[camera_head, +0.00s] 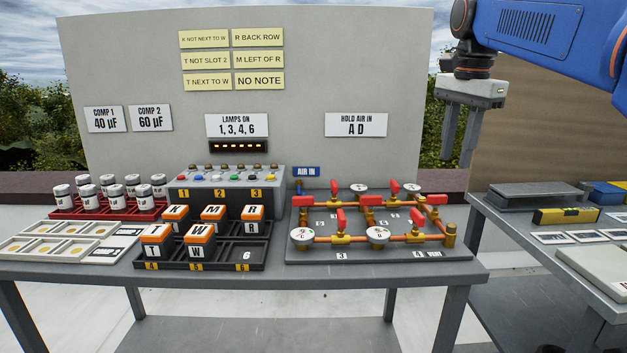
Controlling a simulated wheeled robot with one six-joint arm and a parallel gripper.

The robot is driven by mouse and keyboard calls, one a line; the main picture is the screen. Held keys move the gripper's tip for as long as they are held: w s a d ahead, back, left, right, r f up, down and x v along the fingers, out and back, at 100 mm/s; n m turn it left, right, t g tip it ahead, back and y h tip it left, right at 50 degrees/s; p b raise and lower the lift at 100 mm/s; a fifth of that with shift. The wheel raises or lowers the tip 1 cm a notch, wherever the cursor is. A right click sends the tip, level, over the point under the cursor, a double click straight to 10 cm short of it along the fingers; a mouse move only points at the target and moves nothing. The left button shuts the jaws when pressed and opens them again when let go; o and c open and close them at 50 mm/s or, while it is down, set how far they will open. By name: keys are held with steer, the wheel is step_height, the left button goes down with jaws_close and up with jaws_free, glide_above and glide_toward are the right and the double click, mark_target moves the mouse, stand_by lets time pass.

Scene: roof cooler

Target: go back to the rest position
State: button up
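My gripper (462,148) hangs at the upper right on the end of my blue arm, with its fingers pointing down. A gap shows between its two grey fingers, and nothing is between them. It is above and behind the gap between the main table (230,272) and the right-hand table, apart from both. It touches nothing that I can see.
The main table bears orange-topped blocks in a black rack (205,264), a red tray (82,211) of capacitors, a lamp box (226,180) and a valve board (375,252). A panel (300,80) stands behind. The right-hand table (500,215) holds a yellow level (566,215).

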steer(key=s+f+n+t, duration=0.1)
steer(key=s+f+n, duration=0.5)
steer(key=s+f, duration=0.6)
steer(key=s+a+f+n+t, duration=0.1)
steer(key=s+f+n+t, duration=0.1)
steer(key=s+f+n, duration=0.5)
steer(key=s+f, duration=0.2)
steer(key=f, duration=0.4)
steer(key=s+f, duration=0.3)
steer(key=f, duration=0.4)
steer(key=shift+s+a+t, duration=0.25)
steer(key=shift+s+t, duration=0.05)
